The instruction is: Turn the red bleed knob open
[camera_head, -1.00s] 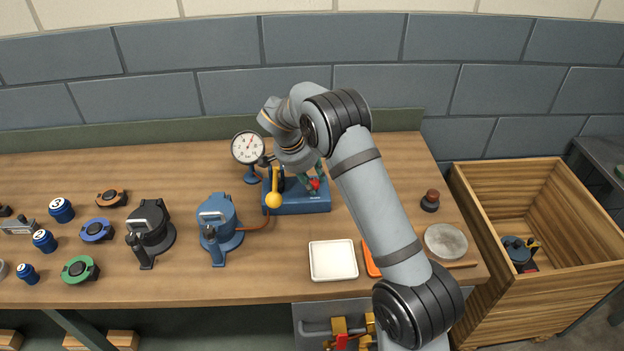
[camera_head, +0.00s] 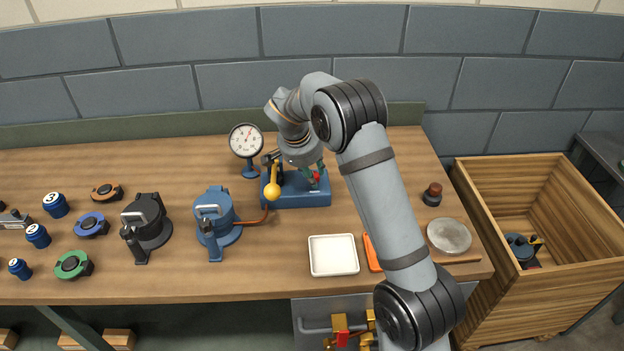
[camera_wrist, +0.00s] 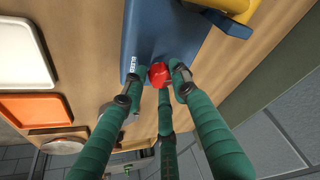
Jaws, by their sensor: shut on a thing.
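The red bleed knob (camera_wrist: 159,74) sits on the blue pump block (camera_wrist: 148,38), which has white lettering beside the knob. In the wrist view my gripper (camera_wrist: 158,80) has its green fingers closed around the knob. In the head view the knob (camera_head: 316,177) shows as a small red spot on the right part of the block (camera_head: 300,199), with my gripper (camera_head: 314,180) coming down on it from above. How far the knob is turned cannot be told. The yellow-ended lever (camera_head: 272,190) stands at the block's left.
A pressure gauge (camera_head: 246,141) stands behind left of the block. A blue clamped housing (camera_head: 216,222) is to the left, joined by a copper-coloured line. A white tray (camera_head: 333,255) and an orange tray (camera_head: 370,252) lie in front. A wooden crate (camera_head: 545,255) stands at right.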

